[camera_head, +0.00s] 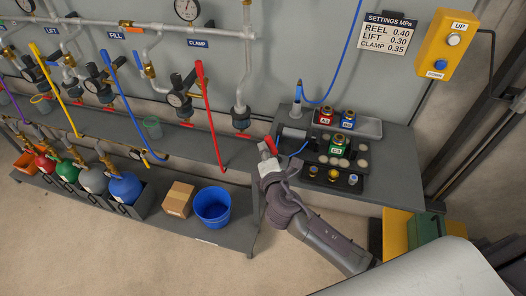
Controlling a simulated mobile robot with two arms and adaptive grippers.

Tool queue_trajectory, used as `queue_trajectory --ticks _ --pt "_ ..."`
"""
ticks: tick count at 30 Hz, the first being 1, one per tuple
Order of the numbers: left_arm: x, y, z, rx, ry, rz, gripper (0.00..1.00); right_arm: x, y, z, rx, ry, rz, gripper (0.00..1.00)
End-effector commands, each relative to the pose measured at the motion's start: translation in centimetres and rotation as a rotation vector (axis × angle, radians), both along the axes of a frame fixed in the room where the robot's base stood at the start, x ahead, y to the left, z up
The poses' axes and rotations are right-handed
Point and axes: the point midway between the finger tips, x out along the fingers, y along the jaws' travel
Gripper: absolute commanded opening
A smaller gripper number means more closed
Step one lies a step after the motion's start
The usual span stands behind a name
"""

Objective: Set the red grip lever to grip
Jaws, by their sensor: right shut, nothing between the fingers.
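A small red lever (270,142) stands at the left edge of the right-hand bench, beside a grey cylinder fixture. A long red lever (208,112) hangs under the CLAMP label on the wall; the picture does not show which of the two is the grip lever. No grip marking is readable. My right gripper (264,147) is shut and empty, right at the small red lever, partly in front of it. I cannot tell whether they touch. My left gripper is not in view.
The bench (388,160) holds a syringe (298,92), red, blue and green capped jars and several small discs. A blue bucket (212,206) and a cardboard box (179,198) stand on the low shelf. A yellow UP/DOWN control box (447,48) is at the upper right.

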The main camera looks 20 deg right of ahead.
Motion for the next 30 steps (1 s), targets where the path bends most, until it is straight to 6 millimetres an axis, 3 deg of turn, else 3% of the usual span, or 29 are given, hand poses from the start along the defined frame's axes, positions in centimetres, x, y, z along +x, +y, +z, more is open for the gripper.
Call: queue_trajectory --ticks 8,19,23,30 --pt "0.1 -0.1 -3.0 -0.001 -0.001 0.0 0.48 -0.4 -0.8 -0.2 0.095 -0.068 -0.003 0.0" --pt "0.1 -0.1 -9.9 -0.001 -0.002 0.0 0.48 -1.7 -2.7 0.1 0.362 -0.247 -0.005 0.0" --pt "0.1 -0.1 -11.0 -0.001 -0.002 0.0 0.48 -2.1 -3.3 0.4 0.451 -0.303 -0.007 0.0" --pt "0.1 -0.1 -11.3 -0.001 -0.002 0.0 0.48 -2.7 -4.2 0.9 0.445 -0.303 -0.004 0.0"
